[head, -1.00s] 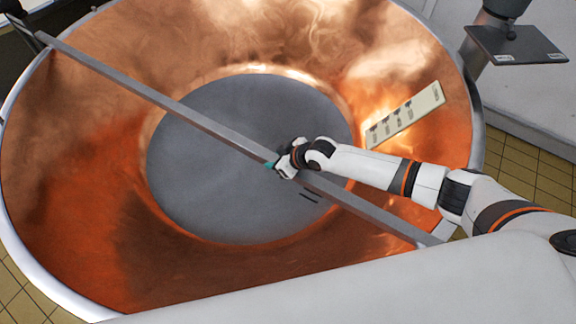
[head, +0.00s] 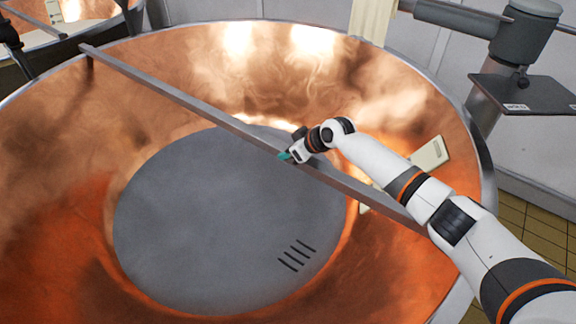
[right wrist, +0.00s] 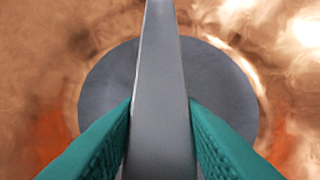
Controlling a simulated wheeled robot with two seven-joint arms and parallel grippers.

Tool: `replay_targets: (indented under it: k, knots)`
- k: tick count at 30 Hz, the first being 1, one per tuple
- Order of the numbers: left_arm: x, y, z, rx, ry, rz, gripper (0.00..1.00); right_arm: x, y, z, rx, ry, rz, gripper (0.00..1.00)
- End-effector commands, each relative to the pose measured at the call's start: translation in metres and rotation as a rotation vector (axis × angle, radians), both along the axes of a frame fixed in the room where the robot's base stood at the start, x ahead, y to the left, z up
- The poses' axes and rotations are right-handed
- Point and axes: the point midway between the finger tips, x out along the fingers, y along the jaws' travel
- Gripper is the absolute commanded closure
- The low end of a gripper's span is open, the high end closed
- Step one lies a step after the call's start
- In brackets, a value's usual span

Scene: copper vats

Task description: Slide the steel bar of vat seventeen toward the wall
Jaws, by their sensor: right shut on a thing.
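The long grey steel bar (head: 190,103) spans the large copper vat (head: 60,130) from the far left rim to the right side, where my arm hides its right end. The bar crosses over the far part of the grey round bottom. My right gripper (head: 288,156) is shut on the bar around its middle. In the right wrist view, teal fingers (right wrist: 160,135) press on both sides of the bar (right wrist: 161,80). My left gripper is not in view.
A pale wall (head: 300,10) stands behind the vat. A dark flat plate (head: 530,94) on a grey post is at the right. A cream strip (head: 431,153) shows beyond my arm. Part of another vat (head: 70,12) is at the upper left. Tiled floor (head: 545,225) shows at right.

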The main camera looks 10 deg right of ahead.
Motion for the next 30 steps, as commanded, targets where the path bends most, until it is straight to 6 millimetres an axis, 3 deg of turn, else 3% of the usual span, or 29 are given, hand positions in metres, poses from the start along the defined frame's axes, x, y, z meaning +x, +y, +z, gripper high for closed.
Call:
replay_targets:
  k: [13, 14, 18, 30]
  knots:
    - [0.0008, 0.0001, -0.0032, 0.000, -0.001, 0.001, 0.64, 0.0054, -0.0055, 0.0013, -0.005, -0.004, -0.006, 1.00]
    - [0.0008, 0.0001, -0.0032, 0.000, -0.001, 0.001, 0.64, 0.0055, -0.0057, 0.0013, -0.005, -0.004, -0.006, 0.66]
    - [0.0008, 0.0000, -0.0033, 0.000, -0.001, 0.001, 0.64, 0.0050, -0.0051, 0.0008, -0.005, -0.003, -0.006, 0.45]
    - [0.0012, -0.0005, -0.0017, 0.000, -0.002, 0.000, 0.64, -0.0010, -0.0075, 0.0066, -0.001, 0.000, -0.002, 0.45]
